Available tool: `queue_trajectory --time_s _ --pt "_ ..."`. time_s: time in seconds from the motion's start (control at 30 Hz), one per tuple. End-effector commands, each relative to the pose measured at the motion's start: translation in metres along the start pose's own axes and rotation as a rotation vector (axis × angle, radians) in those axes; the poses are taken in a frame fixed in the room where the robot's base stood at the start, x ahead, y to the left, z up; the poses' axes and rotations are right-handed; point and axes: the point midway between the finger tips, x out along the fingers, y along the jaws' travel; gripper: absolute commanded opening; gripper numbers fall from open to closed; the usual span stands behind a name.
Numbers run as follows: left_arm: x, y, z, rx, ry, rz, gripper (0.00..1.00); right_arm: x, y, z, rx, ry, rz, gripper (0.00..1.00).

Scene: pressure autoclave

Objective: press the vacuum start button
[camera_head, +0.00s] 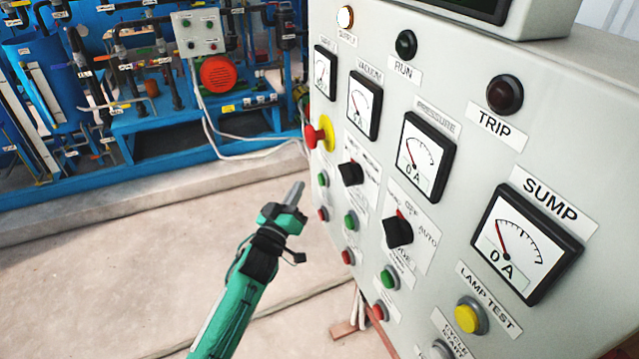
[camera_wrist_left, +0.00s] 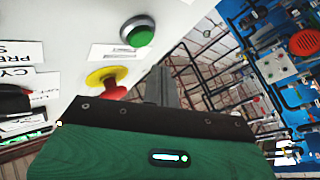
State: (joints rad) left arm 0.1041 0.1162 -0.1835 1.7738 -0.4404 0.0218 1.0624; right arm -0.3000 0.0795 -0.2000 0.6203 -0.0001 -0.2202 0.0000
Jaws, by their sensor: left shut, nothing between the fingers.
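The grey control panel (camera_head: 590,130) fills the right of the head view. Three green buttons stand on it in a slanting row: a left one (camera_head: 322,179), a middle one (camera_head: 350,222) and a right one (camera_head: 390,277). Their labels are too small to read, so I cannot tell which is vacuum start. The vacuum gauge (camera_head: 363,104) is above them. My left gripper (camera_head: 296,192) is shut and empty, left of the panel and apart from the buttons. In the left wrist view its fingers (camera_wrist_left: 162,85) show beside a green button (camera_wrist_left: 138,33).
A red emergency knob on a yellow ring (camera_head: 322,133) sits above the left green button. Red buttons (camera_head: 348,256) sit below the green ones. Black selector knobs (camera_head: 398,232) stick out. Blue pipework machinery (camera_head: 150,130) stands behind. The floor left of the panel is clear.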

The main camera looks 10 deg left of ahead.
Motion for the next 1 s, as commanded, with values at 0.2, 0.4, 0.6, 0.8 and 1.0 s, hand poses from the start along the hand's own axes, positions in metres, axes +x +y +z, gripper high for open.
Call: queue_trajectory --time_s 0.2,0.4,0.6,0.8,1.0 --pt "0.013 0.009 0.009 -0.001 0.001 0.000 0.00 0.004 0.000 0.000 0.000 0.000 0.000 0.36" --pt "0.015 0.011 0.011 -0.001 -0.001 0.000 0.00 0.004 0.000 0.000 0.000 0.000 0.000 0.36" --pt "0.015 0.011 0.011 0.000 -0.001 0.000 0.00 0.004 0.000 0.000 0.000 0.001 0.000 0.36" --pt "0.015 0.011 0.011 0.000 -0.001 0.000 0.00 0.004 0.000 0.000 0.000 0.000 0.000 0.36" --pt "0.015 0.011 0.011 0.000 -0.001 0.000 0.00 0.004 0.000 0.000 0.000 0.000 0.000 0.36"
